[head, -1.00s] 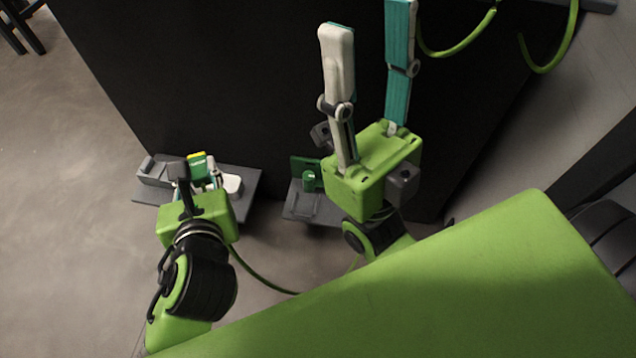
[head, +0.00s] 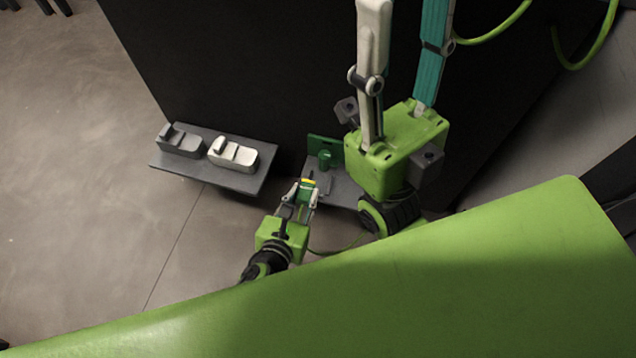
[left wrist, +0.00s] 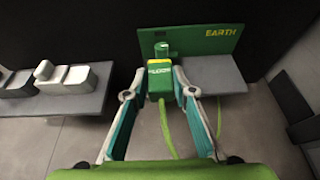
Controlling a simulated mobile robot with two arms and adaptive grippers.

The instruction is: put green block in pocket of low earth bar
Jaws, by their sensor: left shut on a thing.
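The green block (head: 306,186), with a yellow top edge, is held in my left gripper (head: 306,190). In the left wrist view the labelled block (left wrist: 159,79) sits between both fingertips (left wrist: 159,86), with a green cable trailing below. The low earth bar (left wrist: 205,38) is a green upright plate marked EARTH behind a grey shelf; it also shows in the head view (head: 326,146). The block is in front of the shelf and a green cylinder. I cannot make out the pocket. My right gripper (head: 405,8) is open and empty, fingers pointing up.
A grey shelf (head: 240,181) on the left carries a dark grey holder (head: 181,144) and a white holder (head: 232,155). A black wall (head: 250,60) stands behind both shelves. My right arm is close to the right of the earth shelf (head: 345,188).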

